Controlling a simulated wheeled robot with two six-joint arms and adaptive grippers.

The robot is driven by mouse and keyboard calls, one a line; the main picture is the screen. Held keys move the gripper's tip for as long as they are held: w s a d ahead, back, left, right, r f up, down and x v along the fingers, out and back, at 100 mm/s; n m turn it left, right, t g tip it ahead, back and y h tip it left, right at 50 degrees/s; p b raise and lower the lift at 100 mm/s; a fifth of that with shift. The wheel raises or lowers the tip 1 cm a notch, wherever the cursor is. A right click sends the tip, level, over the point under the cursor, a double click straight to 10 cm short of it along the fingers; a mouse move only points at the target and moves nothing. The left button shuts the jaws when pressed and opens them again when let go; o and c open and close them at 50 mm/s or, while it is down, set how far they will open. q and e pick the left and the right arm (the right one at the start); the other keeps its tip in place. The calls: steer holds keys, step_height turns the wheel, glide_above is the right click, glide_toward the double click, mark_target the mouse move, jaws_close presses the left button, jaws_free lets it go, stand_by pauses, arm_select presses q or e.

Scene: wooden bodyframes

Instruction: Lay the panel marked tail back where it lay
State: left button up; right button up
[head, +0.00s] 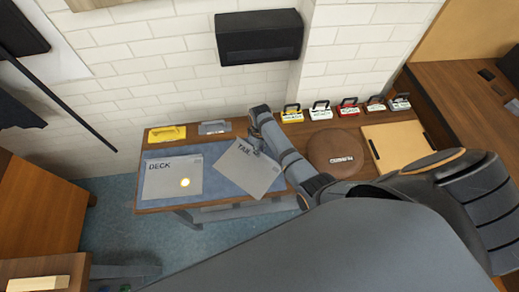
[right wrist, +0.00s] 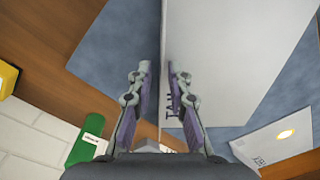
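The panel marked TAIL (head: 246,172) is a light grey sheet, turned askew over the right part of the blue mat (head: 210,152), with its lower corner near the table's front edge. My right gripper (head: 257,150) is at its upper edge. In the right wrist view the panel (right wrist: 225,60) looms large and slants, closer than the DECK panel (right wrist: 280,140). The fingers (right wrist: 158,72) are close together on either side of its edge, with the lettering partly covered; the contact is hard to see. The DECK panel (head: 172,180) lies flat on the mat's left. My left gripper is out of view.
A yellow item (head: 167,133) and a grey item (head: 214,127) stand behind the mat. Several small labelled cases (head: 320,111) line the wall to the right. A round brown cushion-like thing (head: 336,152) and a tan board (head: 396,145) lie right of my forearm.

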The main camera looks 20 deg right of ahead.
steer(key=shift+o, duration=0.4)
steer(key=shift+r, duration=0.45)
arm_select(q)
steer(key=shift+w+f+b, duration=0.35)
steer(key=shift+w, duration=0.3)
arm_select(e)
step_height(320, 180, up, 12)
steer(key=shift+f, duration=0.25)
steer(key=shift+d, duration=0.1)
